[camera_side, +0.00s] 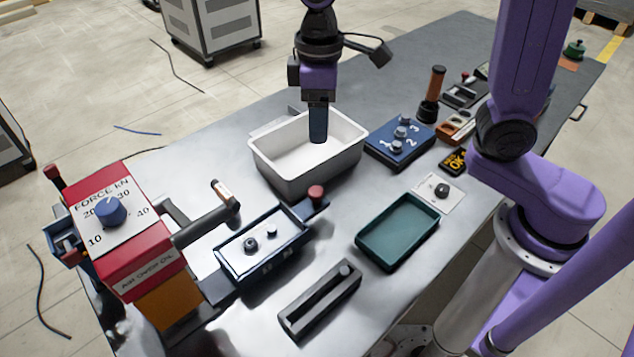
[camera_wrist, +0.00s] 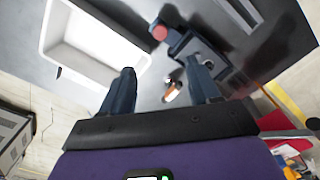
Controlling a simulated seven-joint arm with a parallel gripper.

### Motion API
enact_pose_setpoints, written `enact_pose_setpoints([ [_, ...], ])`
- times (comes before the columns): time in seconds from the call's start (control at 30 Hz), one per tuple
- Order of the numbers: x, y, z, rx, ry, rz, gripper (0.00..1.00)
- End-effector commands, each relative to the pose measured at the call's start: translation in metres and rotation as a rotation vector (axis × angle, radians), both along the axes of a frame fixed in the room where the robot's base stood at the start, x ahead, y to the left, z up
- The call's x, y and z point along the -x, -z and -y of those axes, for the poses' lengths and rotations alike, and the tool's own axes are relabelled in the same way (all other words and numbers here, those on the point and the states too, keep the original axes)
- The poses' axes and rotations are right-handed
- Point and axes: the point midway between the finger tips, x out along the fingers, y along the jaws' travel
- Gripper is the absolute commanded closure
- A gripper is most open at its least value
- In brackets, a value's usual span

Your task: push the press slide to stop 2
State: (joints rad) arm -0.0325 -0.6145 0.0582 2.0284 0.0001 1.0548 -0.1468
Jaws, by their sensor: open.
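The red press (camera_side: 125,225) stands at the left of the table, with a blue dial on its "FORCE kN" face. My gripper (camera_side: 318,138) points down over the white bin, apart from the slide. In the wrist view, its fingers (camera_wrist: 163,88) are apart and empty.
The white bin (camera_side: 350,165) stands behind the slide. A blue block marked 1, 2, 3 (camera_side: 383,152) is to its right. A green tray (camera_side: 365,262) and a black slotted block (camera_side: 298,322) lie in front.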

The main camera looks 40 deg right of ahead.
Motion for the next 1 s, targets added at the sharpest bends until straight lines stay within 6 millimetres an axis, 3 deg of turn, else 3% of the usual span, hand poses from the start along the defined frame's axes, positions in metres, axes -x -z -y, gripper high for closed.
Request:
enact_pose_setpoints([
  [0.17,-0.004,0.001,-0.003,0.001,0.008,-0.001,0.39],
  [0.37,-0.004,0.021,-0.003,0.003,0.009,-0.004,0.39],
  [1.0,-0.004,0.136,-0.003,0.004,0.008,-0.004,0.39],
])
